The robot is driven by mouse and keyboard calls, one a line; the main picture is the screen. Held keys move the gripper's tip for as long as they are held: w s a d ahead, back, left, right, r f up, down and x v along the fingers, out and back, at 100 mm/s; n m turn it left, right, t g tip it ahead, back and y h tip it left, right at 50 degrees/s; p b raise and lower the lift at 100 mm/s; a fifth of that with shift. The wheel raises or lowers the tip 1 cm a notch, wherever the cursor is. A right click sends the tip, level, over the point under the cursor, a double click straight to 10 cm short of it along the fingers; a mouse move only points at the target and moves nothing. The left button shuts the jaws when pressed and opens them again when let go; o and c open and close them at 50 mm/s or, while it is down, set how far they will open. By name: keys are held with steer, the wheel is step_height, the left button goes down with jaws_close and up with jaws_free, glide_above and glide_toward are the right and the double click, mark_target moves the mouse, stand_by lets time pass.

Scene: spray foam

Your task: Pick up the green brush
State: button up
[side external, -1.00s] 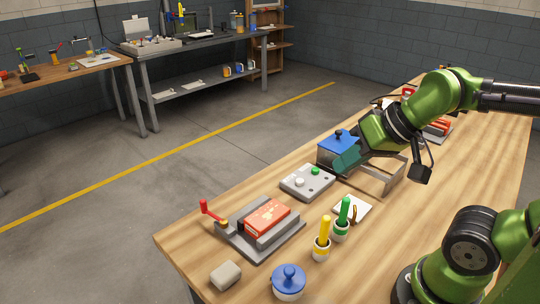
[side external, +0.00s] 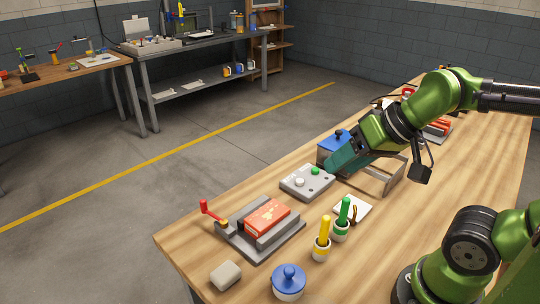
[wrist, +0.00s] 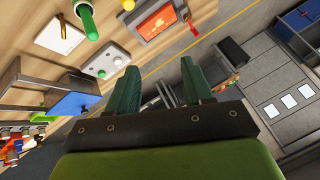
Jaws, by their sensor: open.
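The green brush (side external: 345,209) stands upright in a white cup with a green band (side external: 341,233), right of the yellow brush (side external: 325,229) in its own cup. In the wrist view the green brush (wrist: 88,22) is at the top left, partly cut off by the edge. My gripper (side external: 331,168) is behind the brush in the side view, near a blue-lidded box, and apart from the brush. In the wrist view my gripper (wrist: 160,78) has its two green fingers spread with nothing between them.
A grey button box (side external: 307,183), a clamp fixture with a red box (side external: 267,217), a white pad (side external: 354,206) and a blue-lidded jar (side external: 288,284) surround the brushes.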

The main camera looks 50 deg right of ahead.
mark_target(347, 200)
steer(key=w+d+f+m+g+h, duration=0.1)
steer(key=w+d+f+g+h, duration=0.1)
steer(key=d+g, duration=0.45)
steer(key=shift+g, duration=0.35)
step_height(347, 200, down, 10)
steer(key=shift+s+f, duration=0.1)
steer(key=shift+s, duration=0.05)
steer(key=shift+d+f, duration=0.15)
steer(key=shift+f, duration=3.1)
jaws_close()
